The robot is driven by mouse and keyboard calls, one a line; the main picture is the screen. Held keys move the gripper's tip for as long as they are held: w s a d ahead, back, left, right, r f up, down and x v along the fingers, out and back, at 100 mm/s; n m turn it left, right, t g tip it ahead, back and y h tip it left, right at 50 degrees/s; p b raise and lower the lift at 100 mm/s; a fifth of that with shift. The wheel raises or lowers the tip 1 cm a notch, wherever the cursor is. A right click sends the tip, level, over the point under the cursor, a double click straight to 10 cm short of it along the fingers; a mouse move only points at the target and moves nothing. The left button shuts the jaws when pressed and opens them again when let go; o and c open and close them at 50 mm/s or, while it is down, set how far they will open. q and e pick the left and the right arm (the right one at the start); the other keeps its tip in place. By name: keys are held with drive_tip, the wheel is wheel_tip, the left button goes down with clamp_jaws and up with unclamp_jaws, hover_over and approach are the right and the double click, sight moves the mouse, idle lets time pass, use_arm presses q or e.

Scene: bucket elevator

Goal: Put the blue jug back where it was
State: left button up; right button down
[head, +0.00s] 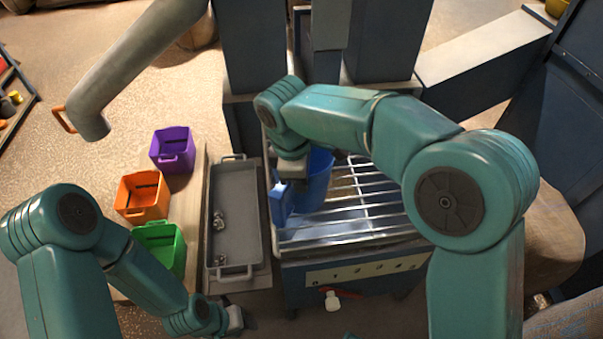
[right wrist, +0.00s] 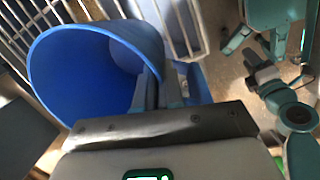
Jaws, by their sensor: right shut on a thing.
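The blue jug (head: 319,178) is at the left end of a wire rack (head: 345,222) in the head view. My right gripper (head: 291,172) is shut on it from the left and partly covers it. In the right wrist view the jug (right wrist: 85,75) shows its open mouth and looks empty, with its wall by the fingers of my right gripper (right wrist: 160,88). I cannot tell whether the jug's bottom touches the rack. My left gripper (head: 235,319) is low at the front, apart from the jug; its fingers are too small to read.
Purple (head: 173,150), orange (head: 142,197) and green (head: 160,245) bins stand in a row on a board at left. A grey tray (head: 237,222) with small metal bits lies between them and the rack. A numbered panel (head: 366,270) is on the rack's front. A grey chute (head: 140,60) hangs upper left.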

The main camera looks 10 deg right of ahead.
wheel_tip(320, 180, up, 3)
drive_tip(key=shift+r+p, duration=0.1)
drive_tip(key=shift+p, duration=0.95)
use_arm(q)
wheel_tip(320, 180, up, 3)
use_arm(e)
drive_tip(key=shift+f, duration=0.2)
